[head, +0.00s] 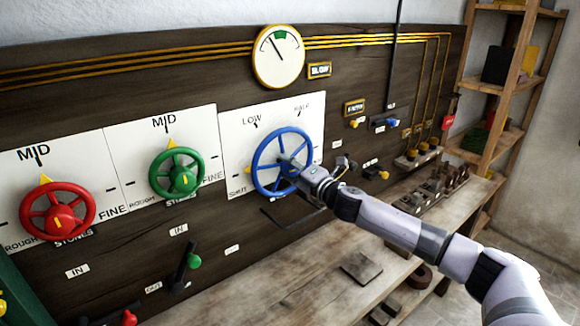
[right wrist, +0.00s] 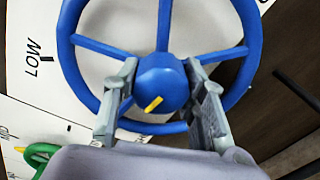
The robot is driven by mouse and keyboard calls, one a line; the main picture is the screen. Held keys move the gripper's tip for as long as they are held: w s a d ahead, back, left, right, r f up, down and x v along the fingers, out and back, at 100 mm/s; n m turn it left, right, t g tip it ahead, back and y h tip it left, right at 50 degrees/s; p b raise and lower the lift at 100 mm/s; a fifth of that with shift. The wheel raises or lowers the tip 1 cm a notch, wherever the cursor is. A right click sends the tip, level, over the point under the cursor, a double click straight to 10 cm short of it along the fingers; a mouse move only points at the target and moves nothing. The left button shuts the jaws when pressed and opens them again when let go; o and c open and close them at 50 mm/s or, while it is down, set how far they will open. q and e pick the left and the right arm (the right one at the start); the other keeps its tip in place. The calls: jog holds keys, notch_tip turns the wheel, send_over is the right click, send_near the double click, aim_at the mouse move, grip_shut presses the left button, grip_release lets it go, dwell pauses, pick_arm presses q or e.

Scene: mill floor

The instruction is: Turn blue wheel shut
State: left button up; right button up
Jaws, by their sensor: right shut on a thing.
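The blue wheel (head: 256,168) is mounted on a white plate lettered LOW, HALF and SHUT. A yellow pointer (head: 248,170) shows at the wheel's left edge, near the SHUT lettering. My right gripper (head: 291,168) reaches the wheel's middle from the lower right. In the right wrist view its fingers (right wrist: 162,84) stand either side of the blue hub (right wrist: 158,72), shut on it. A yellow mark (right wrist: 153,104) shows on the hub. The gripper hides part of the wheel's lower right in the head view. My left gripper is not in view.
A green wheel (head: 154,172) and a red wheel (head: 28,222) sit on the panel to the left. A round gauge (head: 278,56) hangs above. Levers (head: 187,262) stick out below. A wooden bench (head: 300,285) with loose blocks runs under the panel.

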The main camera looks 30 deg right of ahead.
jog(key=shift+f+n, duration=0.1)
jog(key=shift+n, duration=0.7)
jog(key=o, duration=1.2)
jog(key=shift+c, duration=0.2)
jog(key=shift+s, duration=0.45)
jog(key=s, duration=1.1)
jog(key=shift+d, duration=0.4)
